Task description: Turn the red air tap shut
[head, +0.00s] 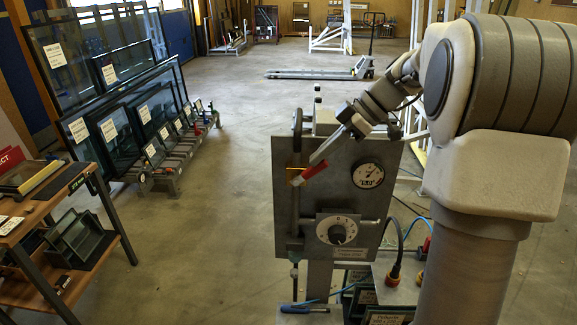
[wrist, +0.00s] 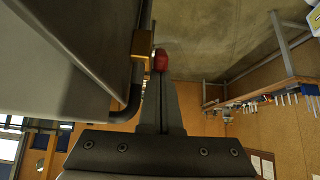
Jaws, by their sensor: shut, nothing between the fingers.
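The red air tap (head: 314,171) sits at the left part of the front of a grey control panel (head: 330,195). Its red lever slants up to the right in the head view. In the wrist view the rounded red end (wrist: 160,60) shows at my fingertips, beside a brass fitting (wrist: 145,44). My gripper (head: 317,158) comes in from the upper right, its fingers shut with nothing between them. The tips are right at the lever; I cannot tell if they touch it. Most of the lever is hidden in the wrist view.
A pressure gauge (head: 368,174) and a dial (head: 337,230) are on the panel. A dark pipe (wrist: 130,105) runs by the fitting, close to my fingers. A wooden bench (head: 45,205) and leaning glass frames (head: 120,130) stand left, with open floor (head: 220,170) between.

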